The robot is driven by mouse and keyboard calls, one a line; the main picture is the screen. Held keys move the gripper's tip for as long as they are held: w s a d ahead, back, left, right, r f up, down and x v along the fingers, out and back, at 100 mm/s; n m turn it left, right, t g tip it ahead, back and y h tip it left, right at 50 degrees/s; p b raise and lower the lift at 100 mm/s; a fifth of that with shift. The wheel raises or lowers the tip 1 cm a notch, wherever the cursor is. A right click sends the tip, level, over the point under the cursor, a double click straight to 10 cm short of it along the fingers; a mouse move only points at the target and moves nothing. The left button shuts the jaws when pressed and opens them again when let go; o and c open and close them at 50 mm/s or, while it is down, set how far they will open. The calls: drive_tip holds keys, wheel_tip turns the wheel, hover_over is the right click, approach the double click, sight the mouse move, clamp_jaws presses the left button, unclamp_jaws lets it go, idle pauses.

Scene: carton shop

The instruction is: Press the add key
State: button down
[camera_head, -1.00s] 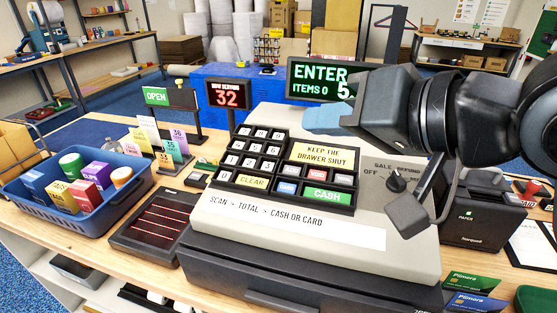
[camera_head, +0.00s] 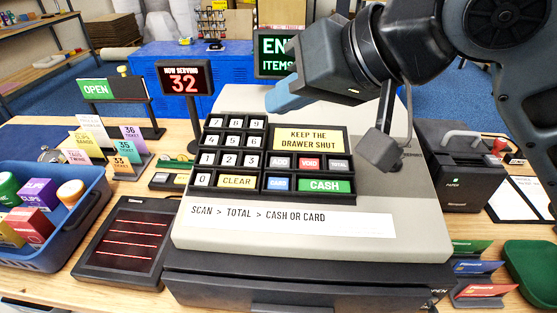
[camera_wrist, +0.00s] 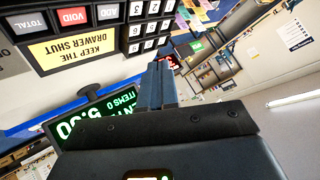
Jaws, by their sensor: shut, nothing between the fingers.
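The add key (camera_head: 280,163) is a small grey-blue key at the left of the row with the red VOID key (camera_head: 309,163) and the TOTAL key, on the cash register's right key block. In the wrist view the add key (camera_wrist: 108,12) shows upside down at the top edge. My gripper (camera_head: 272,102) is shut and empty, its blue fingertips above and behind the keypad, clear of the keys. In the wrist view the blue fingers (camera_wrist: 158,75) point toward the number keys (camera_wrist: 150,30).
The register display (camera_head: 277,52) stands behind my gripper and is partly hidden by it. A "now serving 32" sign (camera_head: 184,78) stands to the left.

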drive_tip(key=b, duration=0.6)
hover_over(275, 160)
drive_tip(key=s+d, duration=0.2)
wheel_tip(275, 160, down, 7)
drive_tip(key=shift+a+r, duration=0.1)
drive_tip(key=shift+a, duration=0.05)
drive_tip(key=shift+w+f+b, duration=0.2)
drive_tip(key=shift+f+b, duration=0.15)
drive_tip(key=shift+f, duration=0.4)
drive_tip(key=shift+f, duration=0.15)
idle(0.5)
drive_tip(key=shift+f, duration=0.25)
drive_tip(key=shift+w+f+b, duration=0.15)
drive_tip(key=shift+f+b, duration=0.15)
drive_tip(key=shift+f, duration=0.05)
idle(0.7)
drive_tip(key=shift+f, duration=0.5)
idle(0.5)
drive_tip(key=shift+r+p, duration=0.65)
drive_tip(key=shift+r, duration=0.35)
